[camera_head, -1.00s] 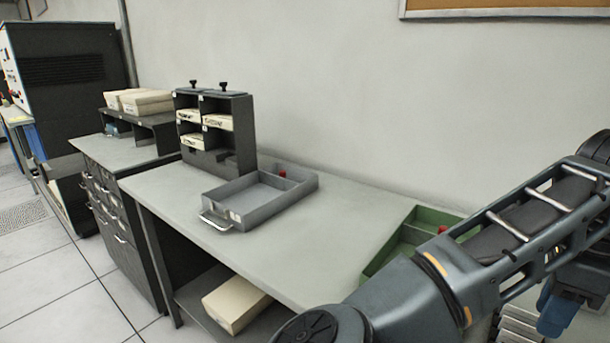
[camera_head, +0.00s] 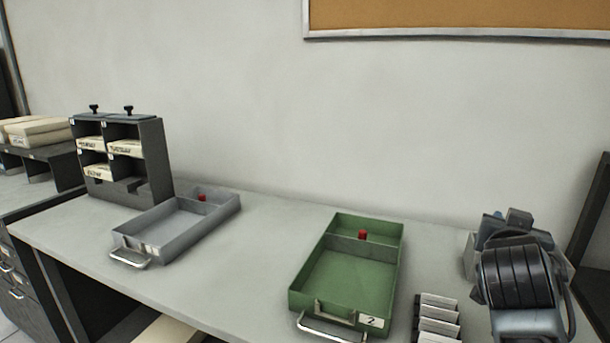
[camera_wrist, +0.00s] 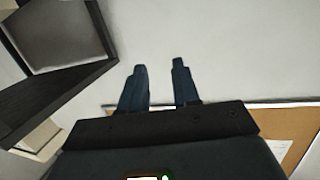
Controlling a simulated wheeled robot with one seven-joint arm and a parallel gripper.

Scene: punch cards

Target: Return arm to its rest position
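My gripper (camera_wrist: 160,66) shows in the wrist view with its two dark fingers apart and nothing between them. It is held clear of the table and points towards a plain pale surface. In the head view only part of my arm shows at the right, folded above the right end of the table; my gripper itself is not visible there.
The grey table (camera_head: 262,238) bears a grey tray (camera_head: 180,230), a green tray (camera_head: 350,280) labelled 2, a dark card rack (camera_head: 155,155) and several cards (camera_head: 437,318). A cork board (camera_head: 460,17) hangs above. A dark shelf (camera_wrist: 70,85) is close in the wrist view.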

